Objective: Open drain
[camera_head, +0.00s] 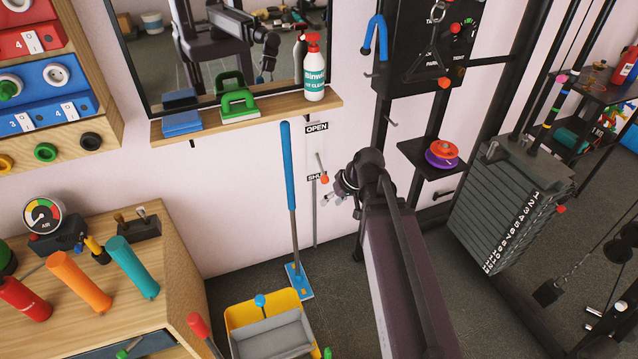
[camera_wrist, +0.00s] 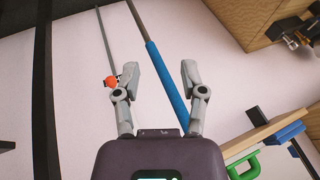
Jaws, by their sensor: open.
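The drain lever (camera_head: 321,166) is a thin rod with an orange-red knob (camera_head: 324,180), on a white plate on the wall. An OPEN label (camera_head: 316,127) is above, and a partly covered SHUT label (camera_head: 313,178) is below. The lever points down, its knob beside SHUT. My gripper (camera_head: 341,190) is open and empty just right of the knob in the head view. In the wrist view my gripper (camera_wrist: 161,78) has its fingers spread, and the knob (camera_wrist: 110,82) shows beside the left finger, outside the gap. Whether they touch is unclear.
A blue-handled mop (camera_head: 288,170) leans against the wall left of the lever; its handle crosses between the fingers in the wrist view. A wooden shelf (camera_head: 262,114) holds a spray bottle (camera_head: 314,70) above. A yellow bucket (camera_head: 240,317) stands below. A weight rack (camera_head: 512,200) is right.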

